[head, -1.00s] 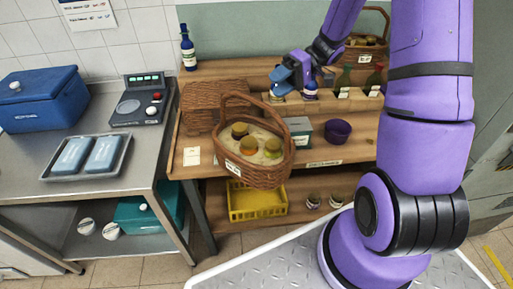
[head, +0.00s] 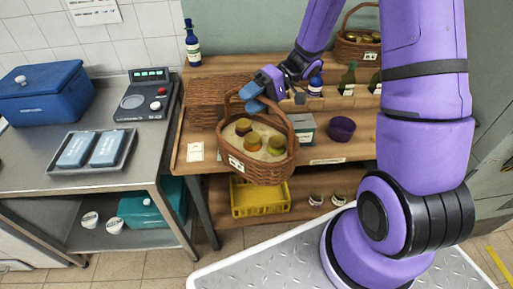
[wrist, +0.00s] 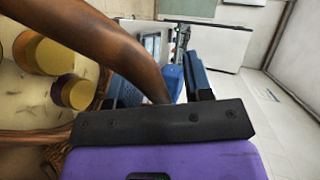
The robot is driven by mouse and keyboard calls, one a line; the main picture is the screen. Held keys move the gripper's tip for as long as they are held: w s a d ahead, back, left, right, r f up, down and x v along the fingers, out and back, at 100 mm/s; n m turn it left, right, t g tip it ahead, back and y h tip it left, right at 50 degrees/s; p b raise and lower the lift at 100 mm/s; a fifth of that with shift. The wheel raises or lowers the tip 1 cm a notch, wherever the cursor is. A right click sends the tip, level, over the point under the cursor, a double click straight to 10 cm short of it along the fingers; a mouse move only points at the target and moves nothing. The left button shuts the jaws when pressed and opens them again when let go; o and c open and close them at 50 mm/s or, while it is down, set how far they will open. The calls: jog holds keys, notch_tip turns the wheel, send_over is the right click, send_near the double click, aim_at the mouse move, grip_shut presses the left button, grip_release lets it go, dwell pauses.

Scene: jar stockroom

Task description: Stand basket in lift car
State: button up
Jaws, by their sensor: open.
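A brown wicker basket (head: 262,168) stands upright at the front of the wooden shelf unit. In the wrist view the basket's handle (wrist: 110,45) runs in between the blue fingers of my gripper (wrist: 163,80). The fingers are apart, and I cannot tell whether either touches the handle. The basket's jars (wrist: 45,52) show at left there. I cannot make out a lift car in either view.
A second basket (head: 345,53) stands on the upper shelf at right, near bottles. A closed wicker hamper (head: 205,98), a grey-green box (head: 302,128) and a purple bowl (head: 341,128) flank the basket. A yellow crate (head: 260,200) sits below. A steel bench (head: 60,195) stands at left.

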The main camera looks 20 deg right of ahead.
grip_shut()
dwell(1.4)
